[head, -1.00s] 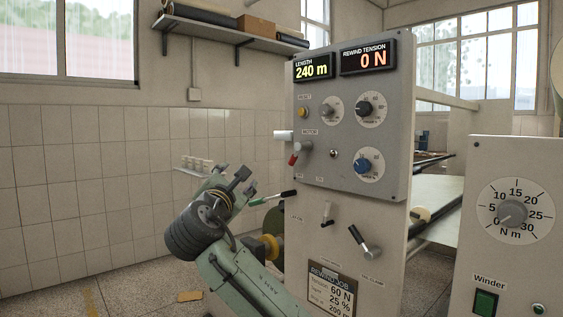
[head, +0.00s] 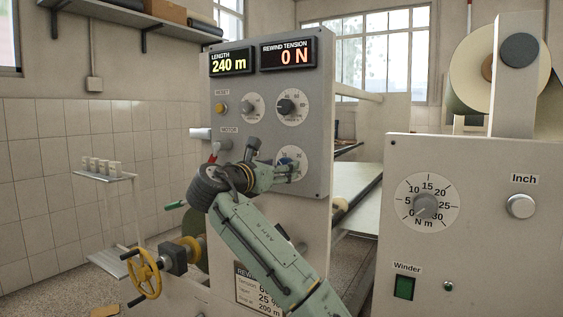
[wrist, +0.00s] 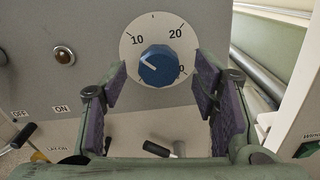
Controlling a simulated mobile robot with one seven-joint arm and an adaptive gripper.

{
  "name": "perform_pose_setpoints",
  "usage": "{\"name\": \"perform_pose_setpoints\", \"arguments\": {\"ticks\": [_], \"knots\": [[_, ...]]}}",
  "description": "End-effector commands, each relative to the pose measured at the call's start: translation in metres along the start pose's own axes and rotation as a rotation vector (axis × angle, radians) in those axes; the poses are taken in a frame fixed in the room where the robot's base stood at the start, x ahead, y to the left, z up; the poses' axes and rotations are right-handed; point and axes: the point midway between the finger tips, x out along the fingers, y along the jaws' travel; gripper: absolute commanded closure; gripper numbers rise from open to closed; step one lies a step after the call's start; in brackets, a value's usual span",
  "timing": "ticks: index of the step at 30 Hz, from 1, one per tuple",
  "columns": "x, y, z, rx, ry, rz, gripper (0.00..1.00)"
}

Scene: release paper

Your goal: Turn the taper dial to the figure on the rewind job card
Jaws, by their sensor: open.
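The blue taper dial (wrist: 158,66) is on the grey panel. Its white pointer aims left and slightly up, a little below the 10 mark; 20 is at upper right. In the head view the dial (head: 287,157) is partly covered by my gripper (head: 292,171). In the wrist view my gripper (wrist: 160,82) is open and empty-looking, its dark pads to the left and right of the dial; I cannot tell if they reach around it. The rewind job card (head: 259,289) shows 25 % on its middle line; my arm hides part of it.
Above the taper dial are a black tension dial (head: 286,106) and a grey dial (head: 251,107). A red-tipped motor lever (head: 221,147) is to the left. Levers (wrist: 158,149) stick out below the dial. A winder cabinet (head: 470,230) stands at right.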

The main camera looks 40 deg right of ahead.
Motion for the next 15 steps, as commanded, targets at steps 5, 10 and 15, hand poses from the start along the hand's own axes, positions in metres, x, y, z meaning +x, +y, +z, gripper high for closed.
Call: {"name": "perform_pose_setpoints", "arguments": {"ticks": [5,10,15], "knots": [[0.017,0.0,0.001,0.001,0.001,-0.001,0.45],[0.021,0.0,0.0,0.002,0.0,0.001,0.45],[0.021,0.0,0.0,0.002,0.0,0.001,0.45]]}}
